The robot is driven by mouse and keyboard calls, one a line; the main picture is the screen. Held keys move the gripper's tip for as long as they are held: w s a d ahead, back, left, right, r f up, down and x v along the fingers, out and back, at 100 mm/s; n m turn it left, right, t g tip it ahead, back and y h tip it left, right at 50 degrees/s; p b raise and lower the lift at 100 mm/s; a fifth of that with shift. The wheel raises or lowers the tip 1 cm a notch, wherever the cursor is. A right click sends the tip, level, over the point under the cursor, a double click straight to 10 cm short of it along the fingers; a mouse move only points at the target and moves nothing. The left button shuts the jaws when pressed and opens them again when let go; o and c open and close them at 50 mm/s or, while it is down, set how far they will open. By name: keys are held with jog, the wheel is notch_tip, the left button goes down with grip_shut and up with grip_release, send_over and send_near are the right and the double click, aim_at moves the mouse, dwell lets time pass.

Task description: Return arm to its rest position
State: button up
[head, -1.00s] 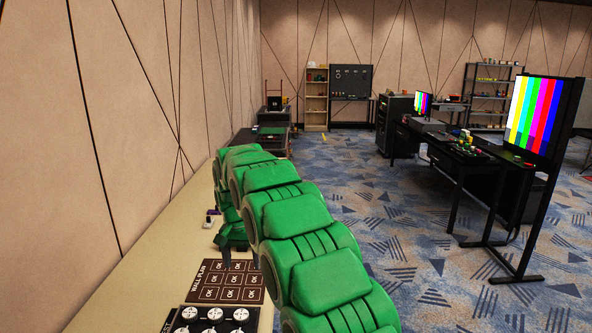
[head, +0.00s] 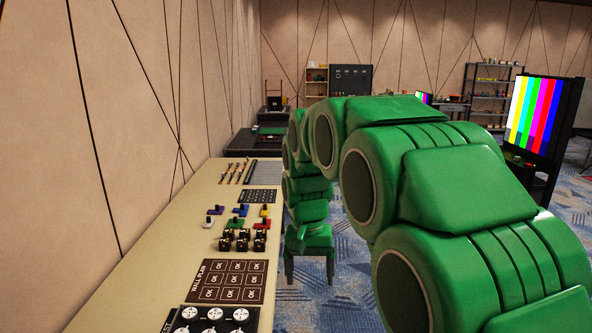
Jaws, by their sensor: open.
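My green arm arches across the right half of the head view. It bends down at its far end to my gripper (head: 310,272), which hangs just right of the long beige table (head: 150,270), over the carpet. Its two dark fingers point down and stand apart with nothing between them. My gripper is clear of the table's right edge in the picture. The arm hides much of the room behind it.
On the table lie a dark board marked OK (head: 228,281), a panel of white round dials (head: 213,318), several black blocks (head: 242,240), coloured connectors (head: 240,212) and several thin rods (head: 240,170). A colour-bar screen (head: 535,115) stands at right.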

jog(key=s+d+f, duration=0.1)
jog(key=s+d, duration=0.3)
jog(key=s, duration=0.7)
jog(key=s+d+f, duration=0.1)
jog(key=s+d, duration=0.3)
jog(key=s, duration=0.6)
jog(key=s+d+f+n, duration=0.1)
jog(key=s+d, duration=0.3)
jog(key=s, duration=0.7)
jog(key=shift+s+g+y, duration=0.3)
jog(key=shift+s+g, duration=0.05)
jog(key=shift+g, duration=0.05)
